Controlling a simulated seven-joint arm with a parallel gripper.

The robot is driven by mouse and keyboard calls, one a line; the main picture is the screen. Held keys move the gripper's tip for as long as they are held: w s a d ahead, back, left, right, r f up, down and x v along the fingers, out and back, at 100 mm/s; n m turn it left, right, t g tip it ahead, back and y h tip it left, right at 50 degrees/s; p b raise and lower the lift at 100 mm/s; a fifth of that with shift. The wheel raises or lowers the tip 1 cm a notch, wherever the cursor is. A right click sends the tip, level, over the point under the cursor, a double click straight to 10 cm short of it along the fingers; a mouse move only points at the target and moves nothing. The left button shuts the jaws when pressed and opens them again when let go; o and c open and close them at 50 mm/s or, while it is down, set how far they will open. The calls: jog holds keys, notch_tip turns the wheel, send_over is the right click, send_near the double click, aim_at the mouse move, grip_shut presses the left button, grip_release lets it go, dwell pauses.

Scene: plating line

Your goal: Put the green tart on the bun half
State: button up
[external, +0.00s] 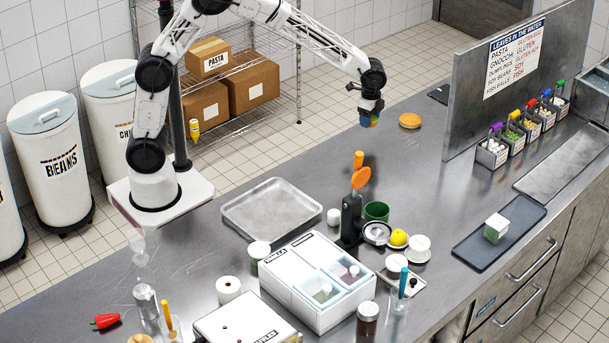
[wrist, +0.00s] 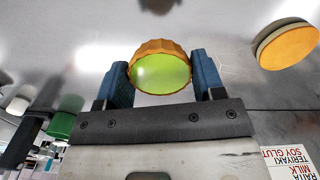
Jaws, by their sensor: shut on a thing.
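My gripper (external: 369,115) is raised above the steel counter at the back. Its two blue fingers (wrist: 160,80) are shut on the green tart (wrist: 160,74), which has a brown crimped crust and a shiny green top. In the external view the tart is small and mostly hidden by the fingers. The bun half (external: 410,121) lies on the counter just to the right of my gripper, apart from it. It is round and orange-brown, and it also shows at the upper right of the wrist view (wrist: 290,44).
The counter (external: 330,145) around the bun half is clear. A steel panel with a leaves sign (external: 513,57) stands to the right. A black holder with an orange utensil (external: 361,178), a green cup (external: 376,211) and a metal tray (external: 270,208) stand nearer the front.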

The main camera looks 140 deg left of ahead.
jog(key=s+a+n, duration=0.1)
jog(key=s+a, duration=0.5)
jog(key=a, duration=0.1)
jog(key=shift+s+a+n, duration=0.3)
jog(key=shift+n, duration=0.1)
jog(key=shift+f, duration=0.1)
send_over(411, 117)
jog(key=shift+f, duration=0.75)
jog(key=shift+f, duration=1.75)
jog(key=shift+f, duration=0.15)
